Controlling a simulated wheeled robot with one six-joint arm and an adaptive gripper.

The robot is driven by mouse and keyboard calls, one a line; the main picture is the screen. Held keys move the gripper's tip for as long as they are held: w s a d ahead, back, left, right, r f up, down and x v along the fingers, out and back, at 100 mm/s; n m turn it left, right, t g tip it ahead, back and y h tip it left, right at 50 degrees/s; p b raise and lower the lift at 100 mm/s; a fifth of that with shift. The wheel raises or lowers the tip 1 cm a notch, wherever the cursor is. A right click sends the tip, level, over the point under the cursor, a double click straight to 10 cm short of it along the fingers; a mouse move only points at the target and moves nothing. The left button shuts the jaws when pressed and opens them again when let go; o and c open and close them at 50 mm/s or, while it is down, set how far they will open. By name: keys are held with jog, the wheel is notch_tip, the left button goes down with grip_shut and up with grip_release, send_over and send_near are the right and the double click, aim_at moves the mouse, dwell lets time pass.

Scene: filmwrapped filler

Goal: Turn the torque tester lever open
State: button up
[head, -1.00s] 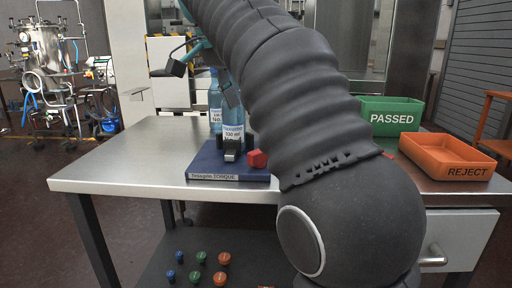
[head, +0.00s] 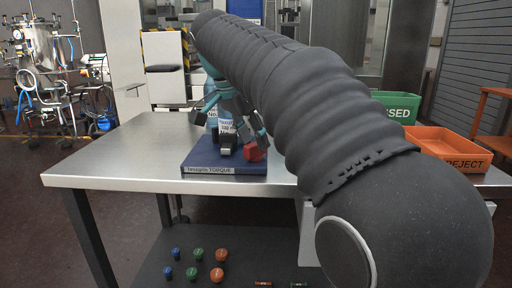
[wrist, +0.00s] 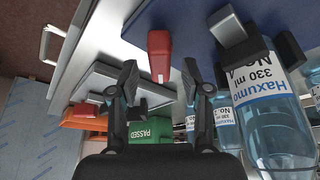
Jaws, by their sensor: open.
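The torque tester is a blue base plate (head: 205,160) on the steel table, labelled TORQUE on its front edge. A clear blue bottle (head: 226,123) stands upright in its dark clamp; its label reads 330 ml in the wrist view (wrist: 265,100). The red lever (head: 252,152) sticks out at the right of the clamp. In the wrist view the red lever (wrist: 159,55) lies just beyond and between the fingertips. My gripper (wrist: 160,82) is open and empty, with the lever not gripped. In the head view it is around the bottle and lever, partly hidden by my arm.
A green PASSED bin (head: 398,106) and an orange REJECT bin (head: 450,150) stand at the table's right. Several coloured caps (head: 197,262) sit on the lower shelf. More bottles (wrist: 226,122) stand near the clamped one. The left of the table is clear.

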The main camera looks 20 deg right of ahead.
jog(key=shift+x, duration=1)
grip_shut()
jog(key=shift+n, duration=0.3)
jog(key=n+t+y, duration=0.1)
jog(key=n, duration=0.3)
jog(key=n+y, duration=0.1)
jog(key=n, duration=0.1)
jog(key=n+t+p, duration=0.1)
jog(key=n, duration=0.2)
jog(key=shift+y, duration=0.4)
jog(key=n+y, duration=0.1)
jog(key=n, duration=0.3)
jog(key=shift+y, duration=0.4)
jog(key=shift+f+n+y, duration=0.1)
jog(key=shift+n+y, duration=0.6)
jog(key=shift+n, duration=1.4)
